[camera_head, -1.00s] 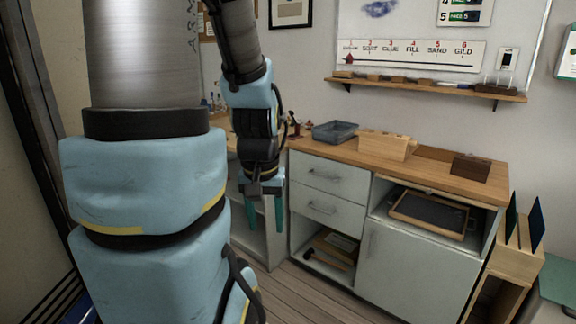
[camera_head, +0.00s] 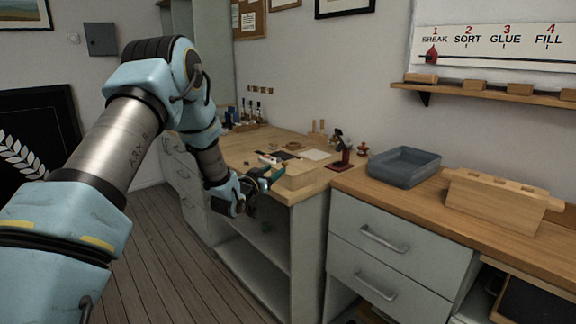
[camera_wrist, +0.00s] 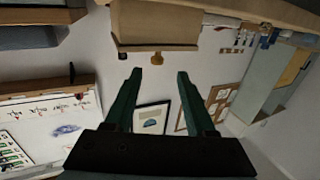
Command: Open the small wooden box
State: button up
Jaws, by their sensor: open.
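The small wooden box (camera_head: 296,177) is a pale block-like box at the front corner of the left workbench in the head view. It looks closed. My gripper (camera_head: 271,174) is just to its left, its teal fingers partly against the box in the picture; whether they touch it I cannot tell. In the wrist view, which is upside down, my gripper (camera_wrist: 158,73) is open and empty. A wooden box face (camera_wrist: 155,22) fills the top centre there, beyond the fingertips. A small brown knob-like thing (camera_wrist: 157,59) shows at its edge, between the fingers.
A grey tray (camera_head: 404,167) and a slotted wooden block (camera_head: 500,200) stand on the right counter. A black tool on a red base (camera_head: 342,155) is behind the box. Bottles and small items crowd the left bench. The floor (camera_head: 150,260) is clear.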

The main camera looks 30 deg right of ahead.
aim_at(289, 166)
jog(key=shift+w+d, duration=0.1)
jog(key=shift+d, duration=0.35)
jog(key=p+x, duration=0.2)
jog(key=x, duration=0.8)
jog(key=shift+r, duration=0.1)
grip_shut()
dwell(0.8)
